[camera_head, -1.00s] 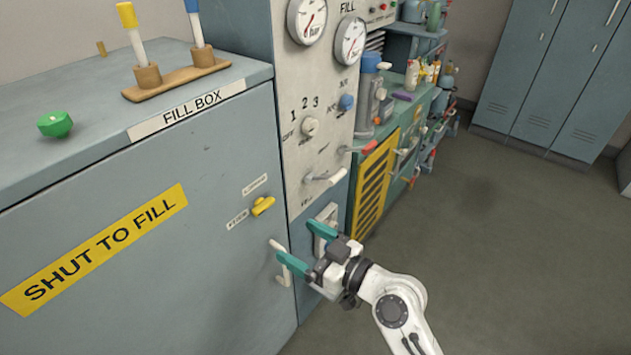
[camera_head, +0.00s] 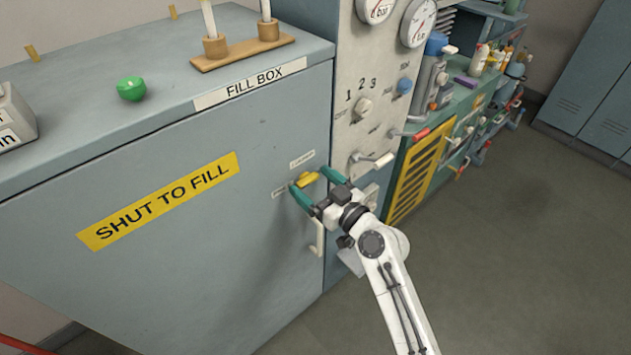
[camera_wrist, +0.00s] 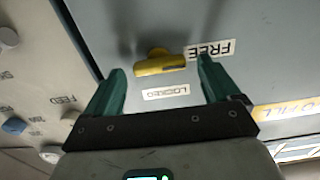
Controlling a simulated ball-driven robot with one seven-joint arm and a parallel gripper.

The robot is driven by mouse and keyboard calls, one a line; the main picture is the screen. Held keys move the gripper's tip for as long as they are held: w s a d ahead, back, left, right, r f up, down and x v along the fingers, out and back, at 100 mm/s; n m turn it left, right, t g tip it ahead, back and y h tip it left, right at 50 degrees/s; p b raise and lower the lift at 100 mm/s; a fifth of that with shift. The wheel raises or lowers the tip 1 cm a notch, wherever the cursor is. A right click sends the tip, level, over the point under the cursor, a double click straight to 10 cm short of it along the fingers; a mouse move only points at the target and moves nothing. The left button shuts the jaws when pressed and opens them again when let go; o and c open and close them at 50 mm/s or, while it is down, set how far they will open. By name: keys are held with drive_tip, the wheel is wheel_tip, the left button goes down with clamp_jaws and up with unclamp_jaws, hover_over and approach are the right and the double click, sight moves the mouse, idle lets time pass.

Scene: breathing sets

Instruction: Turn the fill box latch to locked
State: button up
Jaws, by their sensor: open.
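The yellow fill box latch (camera_head: 306,180) is on the front of the grey fill box (camera_head: 165,265), near its right edge. In the wrist view the latch (camera_wrist: 160,63) points its bar toward the FREE label (camera_wrist: 210,49), which reads upside down. The LOCKED label (camera_wrist: 166,91) lies to the side of the bar. My gripper (camera_head: 312,182) is open, with its green fingers on either side of the latch. I cannot tell whether a fingertip touches it.
A white door handle (camera_head: 319,238) is just below my gripper. A lever with a white grip (camera_head: 376,160) sticks out of the panel to the right. Open floor is at the right.

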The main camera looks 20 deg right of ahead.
drive_tip(key=c, duration=1.1)
drive_tip(key=shift+o, duration=0.2)
drive_tip(key=shift+m, duration=0.3)
drive_tip(key=m+b, duration=0.1)
drive_tip(key=m, duration=0.2)
drive_tip(key=shift+m, duration=0.3)
drive_tip(key=shift+d+f+m, duration=0.1)
drive_tip(key=shift+d+m, duration=0.05)
drive_tip(key=shift+m, duration=2.15)
